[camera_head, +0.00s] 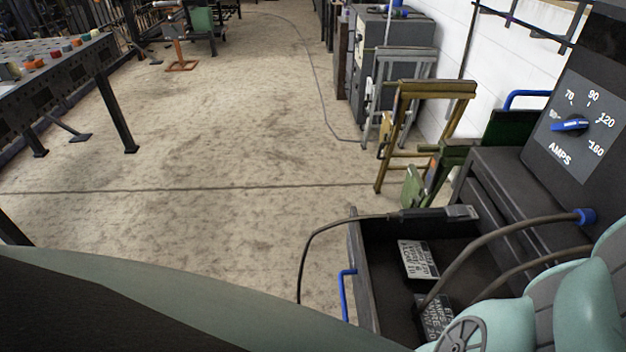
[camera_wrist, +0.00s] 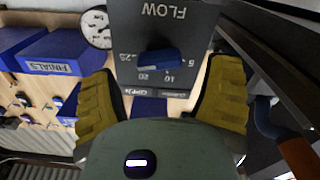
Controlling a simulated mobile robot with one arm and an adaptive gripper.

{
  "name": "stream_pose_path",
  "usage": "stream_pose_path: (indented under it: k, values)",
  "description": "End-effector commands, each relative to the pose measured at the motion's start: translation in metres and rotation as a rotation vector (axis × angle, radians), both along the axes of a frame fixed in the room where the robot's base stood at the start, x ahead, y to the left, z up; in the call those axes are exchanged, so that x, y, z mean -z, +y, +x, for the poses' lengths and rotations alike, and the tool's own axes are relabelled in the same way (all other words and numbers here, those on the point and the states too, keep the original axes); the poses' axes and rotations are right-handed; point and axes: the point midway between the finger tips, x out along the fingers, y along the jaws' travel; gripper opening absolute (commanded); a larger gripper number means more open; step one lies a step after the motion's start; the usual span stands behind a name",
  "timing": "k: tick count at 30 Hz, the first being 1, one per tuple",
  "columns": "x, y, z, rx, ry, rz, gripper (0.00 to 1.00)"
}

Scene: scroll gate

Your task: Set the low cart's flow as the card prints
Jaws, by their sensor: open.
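In the wrist view my gripper (camera_wrist: 163,75) is open, its yellow fingers on either side of a dark panel (camera_wrist: 128,40) marked FLOW, seen upside down. A blue knob (camera_wrist: 165,57) on that panel lies between the fingers, nearly level, with a pale mark toward its left end. I cannot tell whether the fingers touch it. Numbers including 5, 10 and 20 stand around it, partly hidden. In the head view two printed cards (camera_head: 418,261) (camera_head: 433,316) lie in an open black drawer (camera_head: 378,231); their small print is not surely readable.
A welder panel with an AMPS dial (camera_head: 570,125) stands above the drawer at right. A grey cable (camera_head: 325,228) crosses the drawer edge. In the wrist view a round gauge (camera_wrist: 95,28) and blue FINIALS box (camera_wrist: 48,50) sit left. The middle floor is open.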

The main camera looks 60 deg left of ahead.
Motion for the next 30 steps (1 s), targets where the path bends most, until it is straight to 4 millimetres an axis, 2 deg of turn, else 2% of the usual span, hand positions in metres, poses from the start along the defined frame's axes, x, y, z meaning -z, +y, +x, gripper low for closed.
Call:
stream_pose_path:
  k: [1,6,17,18,30]
  values:
    - [-0.001,-0.003,0.007,-0.006,0.001,-0.002,0.78]
    - [0.001,-0.01,0.018,-0.003,0.002,0.002,0.78]
    - [0.001,-0.012,0.022,-0.003,0.002,0.002,0.78]
    - [0.001,-0.012,0.022,-0.003,0.002,0.002,0.81]
    - [0.001,-0.012,0.021,-0.002,0.002,0.002,0.4]
